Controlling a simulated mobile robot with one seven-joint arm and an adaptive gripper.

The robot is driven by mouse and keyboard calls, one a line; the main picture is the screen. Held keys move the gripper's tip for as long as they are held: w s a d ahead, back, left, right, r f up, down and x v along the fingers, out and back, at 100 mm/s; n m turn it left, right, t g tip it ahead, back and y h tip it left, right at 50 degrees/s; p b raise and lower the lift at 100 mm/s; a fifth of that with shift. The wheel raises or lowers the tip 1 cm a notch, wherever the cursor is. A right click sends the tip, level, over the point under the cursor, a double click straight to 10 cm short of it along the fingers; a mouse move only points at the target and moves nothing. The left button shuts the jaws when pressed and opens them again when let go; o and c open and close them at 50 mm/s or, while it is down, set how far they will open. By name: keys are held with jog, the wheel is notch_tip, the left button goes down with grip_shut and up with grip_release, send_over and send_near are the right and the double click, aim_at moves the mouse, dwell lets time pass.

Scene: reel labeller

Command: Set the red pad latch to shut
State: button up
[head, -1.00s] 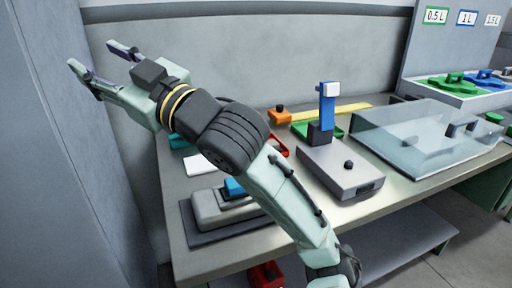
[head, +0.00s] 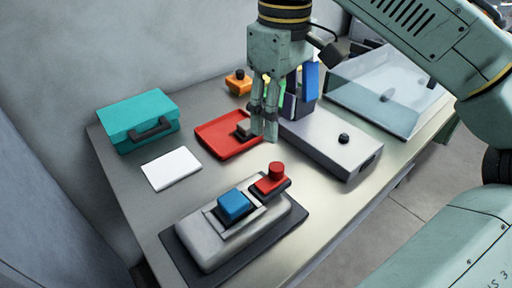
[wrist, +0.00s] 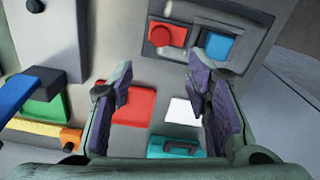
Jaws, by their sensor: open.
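A separate red block with a round red knob (head: 276,170) sits on the grey front device, next to a blue block (head: 235,204). I cannot tell which of these red parts is the latch, or its setting. My gripper (head: 263,130) points down by the right end of the red pad, hiding part of it. In the wrist view my gripper (wrist: 162,68) is open and empty, with the red pad (wrist: 134,106) beyond the fingers.
A teal case (head: 140,121) and a white card (head: 172,168) lie left. A grey box with a black knob (head: 335,145) and a blue upright (head: 311,82) stand right of my gripper. A clear cover (head: 385,90) and an orange block (head: 238,83) are behind. Bare bench lies front right.

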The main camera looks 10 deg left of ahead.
aim_at(276, 166)
jog(key=f, duration=1)
jog(key=shift+s+d+f, duration=0.15)
jog(key=shift+d+f, duration=0.1)
jog(key=shift+f, duration=0.05)
jog(key=shift+c, duration=0.5)
grip_shut()
